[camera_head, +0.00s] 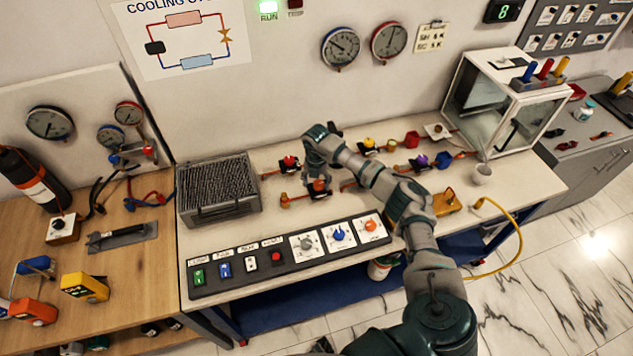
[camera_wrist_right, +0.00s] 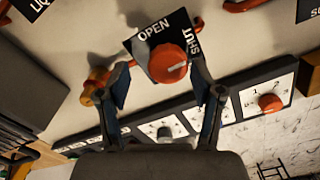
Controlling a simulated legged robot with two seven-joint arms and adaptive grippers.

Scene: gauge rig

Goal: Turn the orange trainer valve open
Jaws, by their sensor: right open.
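The orange trainer valve has a round orange-red knob (camera_wrist_right: 168,66) on a black plate marked OPEN and SHUT. In the head view the valve (camera_head: 319,186) stands on the bench behind the control panel, with orange pipe at its left. My right gripper (camera_wrist_right: 158,80) is open, with one finger on each side of the knob in the wrist view; I cannot tell whether either finger touches it. In the head view my right gripper (camera_head: 314,165) is just above the valve, its fingers hard to make out. My left gripper is not in view.
A control panel (camera_head: 290,252) with buttons and dials lies along the bench front. A grey finned box (camera_head: 218,186) stands left of the valve. Other valves, one red-topped (camera_head: 289,162) and one purple-topped (camera_head: 422,160), are nearby. A glass case (camera_head: 500,105) stands at the right.

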